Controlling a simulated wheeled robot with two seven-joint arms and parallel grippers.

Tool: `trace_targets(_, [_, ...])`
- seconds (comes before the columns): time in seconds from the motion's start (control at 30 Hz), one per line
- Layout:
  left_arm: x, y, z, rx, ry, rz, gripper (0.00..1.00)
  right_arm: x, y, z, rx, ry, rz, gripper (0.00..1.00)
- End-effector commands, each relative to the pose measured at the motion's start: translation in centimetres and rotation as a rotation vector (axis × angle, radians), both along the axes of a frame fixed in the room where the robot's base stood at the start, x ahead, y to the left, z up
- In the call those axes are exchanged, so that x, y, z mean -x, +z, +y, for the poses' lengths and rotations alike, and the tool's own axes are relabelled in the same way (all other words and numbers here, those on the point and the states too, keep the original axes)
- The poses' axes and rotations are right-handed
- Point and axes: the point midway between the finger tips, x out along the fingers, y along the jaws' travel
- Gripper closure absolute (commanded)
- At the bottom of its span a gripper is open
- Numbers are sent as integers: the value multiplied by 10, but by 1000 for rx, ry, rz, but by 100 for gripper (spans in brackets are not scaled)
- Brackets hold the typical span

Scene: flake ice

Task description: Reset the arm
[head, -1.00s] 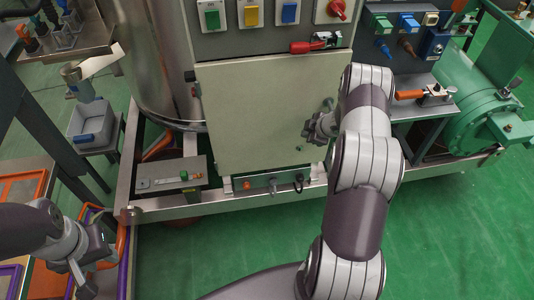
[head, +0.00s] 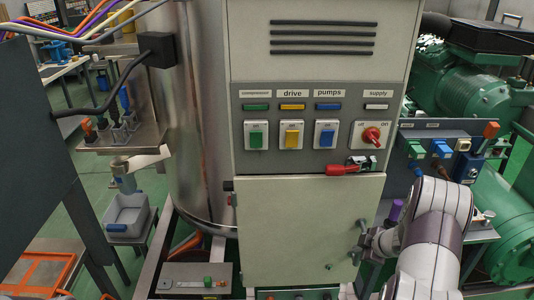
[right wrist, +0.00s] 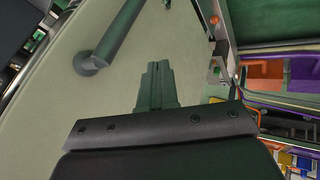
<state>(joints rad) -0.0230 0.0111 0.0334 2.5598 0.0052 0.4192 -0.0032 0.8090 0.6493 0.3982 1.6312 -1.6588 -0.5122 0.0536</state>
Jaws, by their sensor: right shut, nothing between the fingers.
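My right arm (head: 430,240) rises at the lower right of the head view. Its gripper (head: 368,243) is in front of the right edge of the cabinet's lower door (head: 290,225). In the right wrist view the gripper's fingers (right wrist: 158,80) are together with nothing between them, and the pale door panel lies beyond them. A dark bar handle (right wrist: 115,40) on that panel is left of the fingers, apart from them. My left gripper is outside the head view.
The control cabinet carries rocker switches (head: 292,134), a red rotary knob (head: 372,135) and a red-handled lever (head: 345,170). A green compressor (head: 460,90) stands at the right. A steel tank (head: 200,120) and a grey bin (head: 128,215) are at the left.

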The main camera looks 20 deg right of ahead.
Motion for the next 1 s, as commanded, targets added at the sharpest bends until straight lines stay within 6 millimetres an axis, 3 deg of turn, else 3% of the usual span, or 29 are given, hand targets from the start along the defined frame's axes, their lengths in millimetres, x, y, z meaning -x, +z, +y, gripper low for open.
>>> trace_targets(0.13, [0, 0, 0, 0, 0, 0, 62, 8, -7, -14, 29, -101, 39, 100])
trace_targets(0.2, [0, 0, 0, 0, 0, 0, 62, 32, -16, -25, 17, -315, 114, 100])
trace_targets(0.27, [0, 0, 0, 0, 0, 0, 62, 56, -7, -18, 0, -536, 197, 100])
trace_targets(0.33, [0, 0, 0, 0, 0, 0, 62, 82, 15, 26, -39, -766, 313, 100])
trace_targets(0.43, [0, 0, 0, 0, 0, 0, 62, 122, 48, 114, -126, -969, 470, 100])
trace_targets(0.5, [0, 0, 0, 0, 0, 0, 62, 145, 67, 169, -186, -1026, 546, 100])
trace_targets(0.63, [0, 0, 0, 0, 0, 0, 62, 172, 95, 246, -263, -996, 586, 100])
trace_targets(0.7, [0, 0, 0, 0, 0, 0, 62, 169, 108, 267, -264, -910, 547, 100])
trace_targets(0.8, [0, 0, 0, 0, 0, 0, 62, 165, 114, 280, -257, -849, 526, 100])
trace_targets(1.0, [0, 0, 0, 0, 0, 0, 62, 165, 113, 280, -256, -847, 527, 100])
